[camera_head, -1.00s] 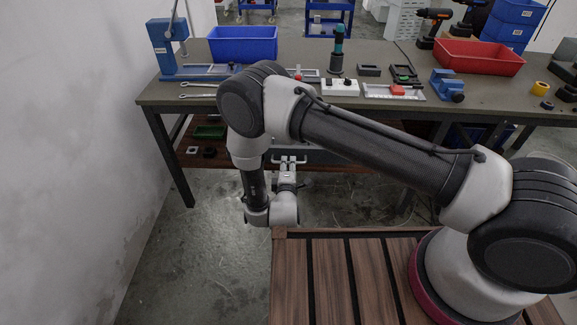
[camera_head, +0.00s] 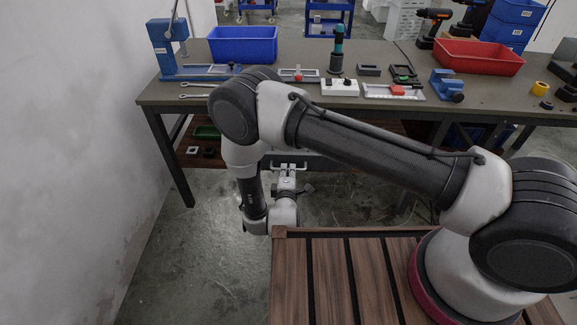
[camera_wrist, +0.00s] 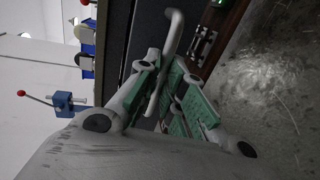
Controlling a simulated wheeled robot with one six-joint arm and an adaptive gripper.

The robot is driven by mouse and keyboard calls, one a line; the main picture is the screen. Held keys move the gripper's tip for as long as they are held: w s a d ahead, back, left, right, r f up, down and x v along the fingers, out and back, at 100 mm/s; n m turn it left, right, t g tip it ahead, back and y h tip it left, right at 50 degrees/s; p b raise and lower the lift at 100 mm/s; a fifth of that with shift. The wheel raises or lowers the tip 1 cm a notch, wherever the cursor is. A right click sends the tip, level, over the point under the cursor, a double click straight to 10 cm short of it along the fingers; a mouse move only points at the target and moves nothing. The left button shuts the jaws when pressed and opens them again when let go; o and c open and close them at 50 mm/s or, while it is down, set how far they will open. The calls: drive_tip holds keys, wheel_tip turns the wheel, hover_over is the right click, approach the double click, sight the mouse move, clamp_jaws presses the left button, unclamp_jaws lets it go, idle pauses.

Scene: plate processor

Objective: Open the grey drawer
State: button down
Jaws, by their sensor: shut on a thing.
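The grey drawer (camera_head: 325,163) is under the workbench, partly hidden behind my arm in the head view. Its dark front also shows in the wrist view (camera_wrist: 147,38). A pale bar handle (camera_wrist: 174,30) stands out from that front. My gripper (camera_wrist: 163,82) is shut on the handle, with its green-padded fingers on either side of the bar. In the head view my gripper (camera_head: 287,180) is low in front of the bench, with the handle (camera_head: 289,166) at its tip. How far the drawer stands out is hard to tell.
The workbench (camera_head: 365,104) carries a blue bin (camera_head: 243,44), a red bin (camera_head: 480,57), a blue press (camera_head: 168,45) and several tools. A lower shelf holds a green tray (camera_head: 207,132). A wall (camera_head: 75,150) stands left. The floor before the drawer is clear.

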drive_tip(key=s, duration=0.4)
drive_tip(key=shift+s+f, duration=0.3)
drive_tip(key=c, duration=1.6)
unclamp_jaws()
drive_tip(key=shift+o, duration=0.4)
drive_tip(key=shift+w, duration=0.1)
drive_tip(key=shift+a+r, duration=0.1)
drive_tip(key=shift+r, duration=0.1)
